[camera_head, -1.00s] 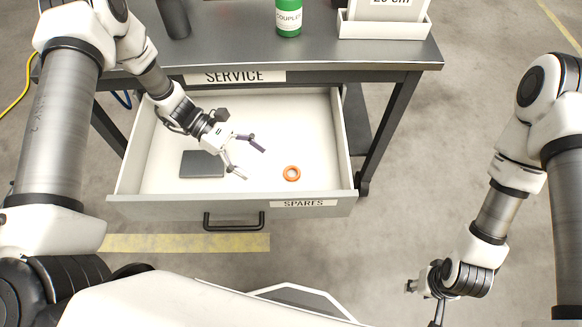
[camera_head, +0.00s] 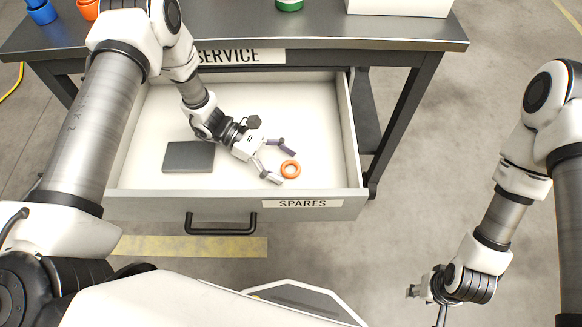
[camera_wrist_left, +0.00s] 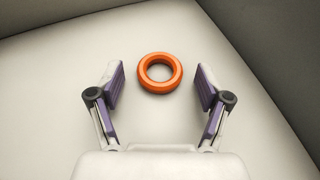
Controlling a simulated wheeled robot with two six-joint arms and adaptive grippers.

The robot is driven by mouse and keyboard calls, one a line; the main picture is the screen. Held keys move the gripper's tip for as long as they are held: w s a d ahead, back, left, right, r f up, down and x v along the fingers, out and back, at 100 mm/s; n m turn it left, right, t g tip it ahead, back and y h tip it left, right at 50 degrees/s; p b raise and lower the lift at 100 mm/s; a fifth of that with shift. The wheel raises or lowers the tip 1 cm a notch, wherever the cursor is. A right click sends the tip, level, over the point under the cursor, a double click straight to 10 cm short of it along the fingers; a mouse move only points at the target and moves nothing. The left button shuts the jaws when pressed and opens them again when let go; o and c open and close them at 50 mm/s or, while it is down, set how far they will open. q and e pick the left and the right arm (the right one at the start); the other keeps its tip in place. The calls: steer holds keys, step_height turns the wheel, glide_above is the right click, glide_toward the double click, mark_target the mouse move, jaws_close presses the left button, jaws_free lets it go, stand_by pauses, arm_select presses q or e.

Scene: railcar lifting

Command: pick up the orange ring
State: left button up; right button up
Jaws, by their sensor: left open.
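The orange ring (camera_head: 283,167) lies flat on the white floor of the open drawer, toward its front right. In the left wrist view the ring (camera_wrist_left: 142,79) sits ahead, between the lines of the two fingers and near their tips. My left gripper (camera_head: 281,163) is open and reaches down into the drawer, its fingertips close to the ring on either side. In the left wrist view the left gripper (camera_wrist_left: 160,79) shows both fingers apart with nothing held. My right gripper (camera_head: 426,296) hangs outside the drawer at the lower right; its fingers are too unclear to judge.
The drawer (camera_head: 230,207), labelled SPARES, stands open under the grey service table (camera_head: 330,38). A dark grey flat block (camera_head: 189,157) lies in the drawer, left of my left gripper. The drawer's right wall (camera_head: 349,130) stands right of the ring. Cups and a green container (camera_head: 290,4) stand on the table.

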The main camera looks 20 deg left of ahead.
arm_select(q)
steer(key=c, duration=0.9)
steer(key=shift+c, duration=0.2)
